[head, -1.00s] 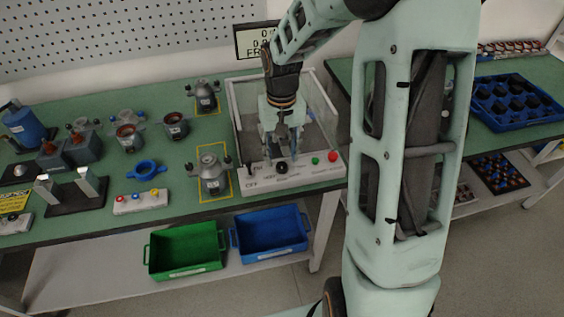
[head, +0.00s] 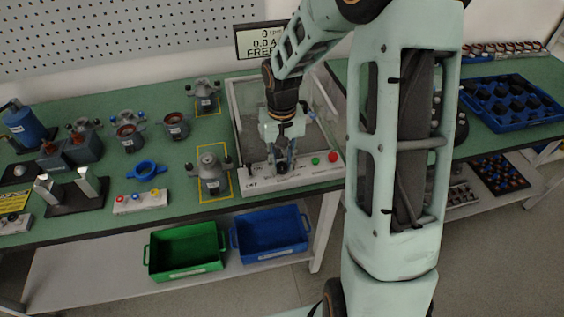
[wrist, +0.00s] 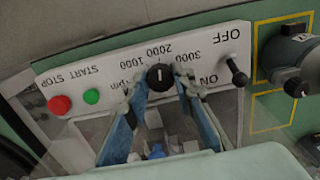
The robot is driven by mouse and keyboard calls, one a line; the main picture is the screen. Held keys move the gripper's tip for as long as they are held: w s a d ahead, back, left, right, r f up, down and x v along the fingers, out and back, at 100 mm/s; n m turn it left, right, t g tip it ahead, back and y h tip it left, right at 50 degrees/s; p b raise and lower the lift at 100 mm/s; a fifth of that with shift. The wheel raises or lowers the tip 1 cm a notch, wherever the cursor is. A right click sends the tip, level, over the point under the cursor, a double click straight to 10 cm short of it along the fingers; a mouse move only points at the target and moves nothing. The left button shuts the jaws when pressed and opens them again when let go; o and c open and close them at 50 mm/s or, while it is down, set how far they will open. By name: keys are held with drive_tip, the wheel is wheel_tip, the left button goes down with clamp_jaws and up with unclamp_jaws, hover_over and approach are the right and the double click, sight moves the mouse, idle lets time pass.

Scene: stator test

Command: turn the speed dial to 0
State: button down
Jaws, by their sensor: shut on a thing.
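The black speed dial (wrist: 160,77) sits on the white control panel (wrist: 75,75), with a pale mark on its face. It is between my gripper's fingertips (wrist: 160,82) in the wrist view. My gripper (head: 281,167) is shut on the dial, pointing down, and hides most of it in the head view. Upside-down printing near the dial includes 1000, 2000 and 3000; I cannot tell which value the mark meets. The display (head: 258,40) reads 0 rpm, 0.0 A and FREE at the visible part.
A black toggle lever (wrist: 234,72) stands beside the OFF and ON labels. A green button (wrist: 91,96) and a red button (wrist: 59,105) are on the dial's other side. A grey motor unit (head: 211,168) stands left of the panel. Clear walls surround the bay behind.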

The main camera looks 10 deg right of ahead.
drive_tip(key=shift+n, duration=0.4)
drive_tip(key=n+p, duration=0.1)
drive_tip(key=n, duration=0.1)
drive_tip(key=shift+r+n, duration=0.1)
drive_tip(key=shift+n, duration=0.3)
drive_tip(key=n+p, duration=0.1)
drive_tip(key=n, duration=0.2)
drive_tip(key=shift+n, duration=0.3)
drive_tip(key=n+p, duration=0.2)
drive_tip(key=n, duration=0.2)
drive_tip(key=shift+n+p, duration=0.45)
drive_tip(key=shift+n, duration=0.75)
drive_tip(key=c, duration=1.6)
unclamp_jaws()
